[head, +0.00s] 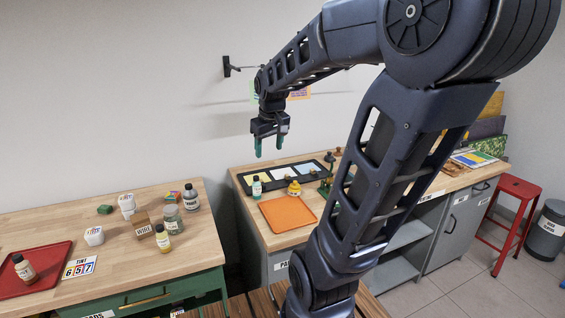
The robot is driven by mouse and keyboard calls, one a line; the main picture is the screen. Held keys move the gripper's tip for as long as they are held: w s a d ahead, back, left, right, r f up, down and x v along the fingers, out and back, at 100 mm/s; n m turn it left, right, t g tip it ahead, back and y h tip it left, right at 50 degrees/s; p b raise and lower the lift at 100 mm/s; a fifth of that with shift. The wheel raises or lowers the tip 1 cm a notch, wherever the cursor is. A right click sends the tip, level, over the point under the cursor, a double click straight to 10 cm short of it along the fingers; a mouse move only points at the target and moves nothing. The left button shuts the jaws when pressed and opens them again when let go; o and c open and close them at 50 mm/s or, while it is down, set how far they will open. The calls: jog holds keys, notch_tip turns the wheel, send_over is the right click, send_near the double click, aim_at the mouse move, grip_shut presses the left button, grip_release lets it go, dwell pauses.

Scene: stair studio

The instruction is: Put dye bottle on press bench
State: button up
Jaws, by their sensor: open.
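My gripper (268,146) is open and empty, pointing down in the air above the back of the right bench (247,213). Which bottle is the dye bottle cannot be told. Another dark-capped bottle (25,268) stands on a red tray (50,262). On the right bench stand a small pale-labelled green bottle (257,188) and a squat yellow bottle (294,188). Labels are mostly too small to read.
White tubs (127,204) and a small cardboard box (143,225) crowd the left bench. A gap separates the benches. A red stool (517,190) stands right.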

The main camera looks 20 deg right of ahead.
jog(key=s+m+t, duration=0.1)
jog(key=s+m, duration=0.1)
jog(key=s, duration=1)
jog(key=shift+a+m, duration=0.2)
jog(key=shift+m, duration=0.2)
